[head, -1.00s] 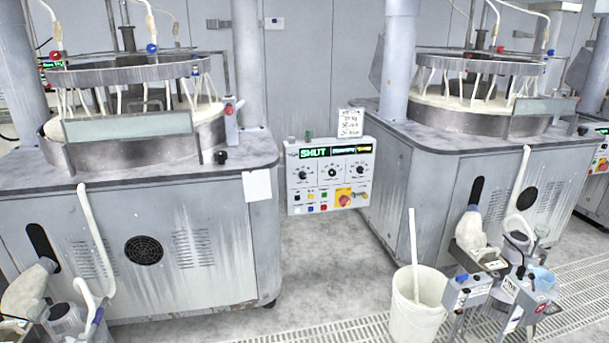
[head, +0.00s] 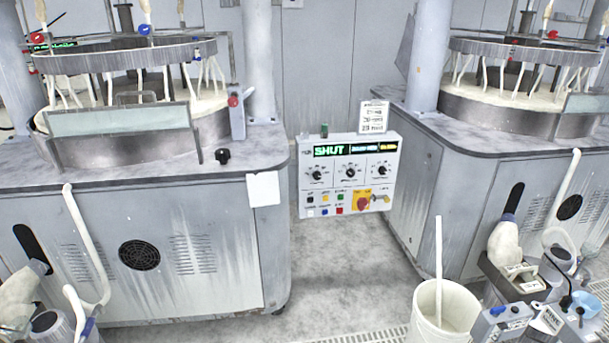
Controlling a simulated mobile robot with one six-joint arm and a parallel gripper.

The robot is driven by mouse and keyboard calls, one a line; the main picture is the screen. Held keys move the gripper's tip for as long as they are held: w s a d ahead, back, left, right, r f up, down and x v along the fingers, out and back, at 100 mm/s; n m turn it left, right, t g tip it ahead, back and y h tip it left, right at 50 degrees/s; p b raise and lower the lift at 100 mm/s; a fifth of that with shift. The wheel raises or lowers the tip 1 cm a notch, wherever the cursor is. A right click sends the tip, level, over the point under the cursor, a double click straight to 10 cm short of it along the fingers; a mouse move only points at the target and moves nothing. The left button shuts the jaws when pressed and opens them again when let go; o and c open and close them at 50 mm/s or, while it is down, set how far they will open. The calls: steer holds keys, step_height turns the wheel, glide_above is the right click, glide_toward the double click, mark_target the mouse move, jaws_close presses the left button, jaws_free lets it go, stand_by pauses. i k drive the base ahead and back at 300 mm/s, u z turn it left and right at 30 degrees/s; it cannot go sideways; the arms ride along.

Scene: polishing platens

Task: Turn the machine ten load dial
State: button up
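A white control panel (head: 347,192) stands between two polishing machines in the head view. Its green display reads "SHUT", with smaller displays to the right. Below are three black dials: a left dial (head: 316,173), a middle dial (head: 350,173) and a right dial (head: 382,171). Their labels are too small to read, so I cannot tell which is the load dial or whether this is machine ten. Coloured buttons and a red knob on a yellow plate (head: 362,201) sit lower down. My gripper is not in view.
The left machine (head: 140,245) and right machine (head: 480,190) flank the panel. A white bucket (head: 425,315) with a stick stands on the floor in front, right of the panel. Small stands with bottles (head: 505,240) are at lower right. Grey floor before the panel is clear.

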mark_target(317, 175)
steer(key=u, duration=0.5)
steer(key=i, duration=0.6)
steer(key=u, duration=0.7)
steer(key=i, duration=0.5)
steer(key=u, duration=0.2)
